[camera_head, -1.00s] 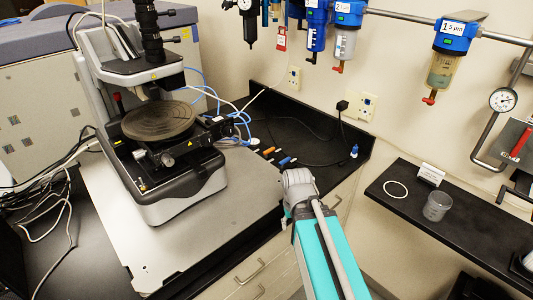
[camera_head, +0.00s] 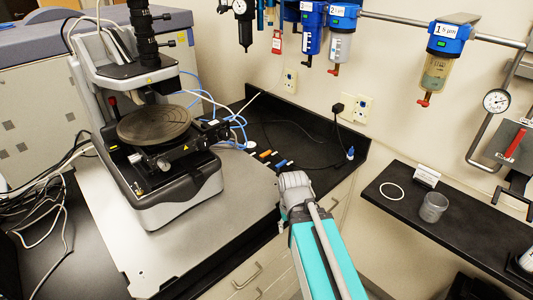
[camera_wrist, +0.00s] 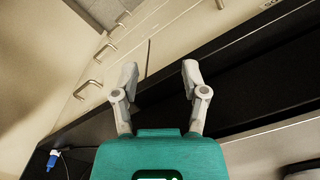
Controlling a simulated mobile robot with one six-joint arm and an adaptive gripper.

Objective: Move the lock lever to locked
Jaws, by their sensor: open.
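I cannot tell for sure which part is the lock lever. A red handle (camera_head: 516,143) on a grey panel shows at the right edge of the head view, slanted. The stylus profiler (camera_head: 180,193) stands at the left, with a round dark stage (camera_head: 154,125) and a small red part (camera_head: 112,101) on its column. My gripper (camera_wrist: 160,75) is open and empty in the wrist view, its fingers spread over the dark bench edge. In the head view my arm reaches up beside the bench corner, and its fingers are mostly hidden. The gripper touches neither red part.
Several blue-topped filters (camera_head: 447,40) hang from a wall pipe. A pressure gauge (camera_head: 496,101) is beside the red handle. Drawer handles (camera_head: 247,276) stick out below the bench.

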